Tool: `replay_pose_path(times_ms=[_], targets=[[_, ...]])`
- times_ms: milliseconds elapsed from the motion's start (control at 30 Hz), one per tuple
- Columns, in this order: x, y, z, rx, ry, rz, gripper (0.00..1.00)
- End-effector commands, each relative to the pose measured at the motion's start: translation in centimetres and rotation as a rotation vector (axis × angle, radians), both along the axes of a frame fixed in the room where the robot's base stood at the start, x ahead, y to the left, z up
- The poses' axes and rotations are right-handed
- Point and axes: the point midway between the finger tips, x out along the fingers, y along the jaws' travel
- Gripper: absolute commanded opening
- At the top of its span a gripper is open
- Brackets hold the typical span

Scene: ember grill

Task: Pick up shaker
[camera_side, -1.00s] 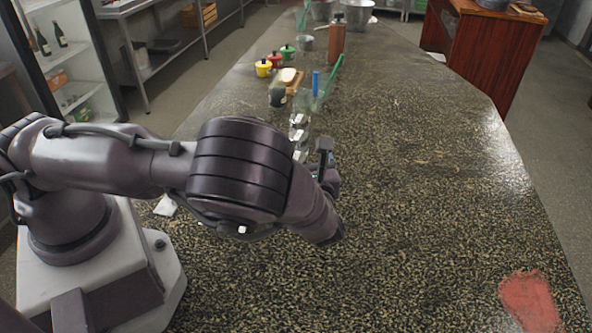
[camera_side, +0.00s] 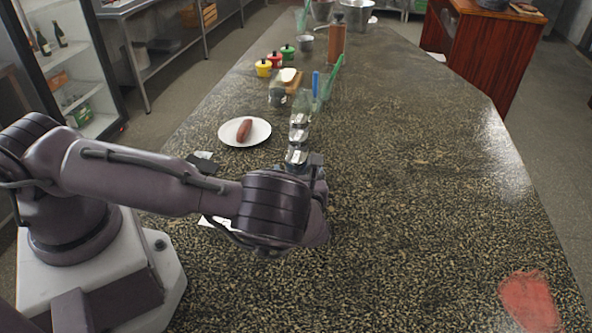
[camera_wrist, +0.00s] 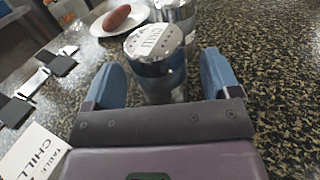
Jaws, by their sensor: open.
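A shaker (camera_wrist: 156,52) with a silver lid dotted with holes and a clear body stands upright between the two blue fingers of my gripper (camera_wrist: 162,75) in the wrist view. The fingers are open on either side of it, and I see a gap to its right. Lettering on its lid is not legible. A second shaker (camera_wrist: 178,14) stands just behind it. In the side view, several silver-topped shakers (camera_side: 298,135) stand in a row, with my gripper (camera_side: 305,167) at the near end, partly hidden by my arm.
A white plate (camera_side: 258,137) holding a sausage (camera_side: 244,130) lies left of the row. A card (camera_wrist: 32,153) and dark-handled utensils (camera_wrist: 30,88) lie to the left. Beyond the shakers are a jar, colored pots (camera_side: 275,60) and a tall brown mill (camera_side: 336,42).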

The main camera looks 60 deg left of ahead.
Motion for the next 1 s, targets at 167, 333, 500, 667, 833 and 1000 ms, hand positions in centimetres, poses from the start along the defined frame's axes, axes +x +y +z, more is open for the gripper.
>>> replay_pose_path(times_ms=[167, 333, 500, 667, 833, 1000], targets=[[0.62, 1.49, 0.0, 0.0, -0.001, 0.0, 0.82], [0.66, 1.54, 0.02, 0.0, -0.001, -0.001, 0.82], [0.64, 1.52, 0.02, 0.0, -0.001, -0.001, 0.57], [0.64, 1.51, 0.02, 0.0, -0.001, -0.001, 0.35], [0.64, 1.51, 0.05, 0.001, -0.001, -0.001, 0.35], [0.66, 1.5, 0.45, 0.001, -0.001, -0.001, 0.35]])
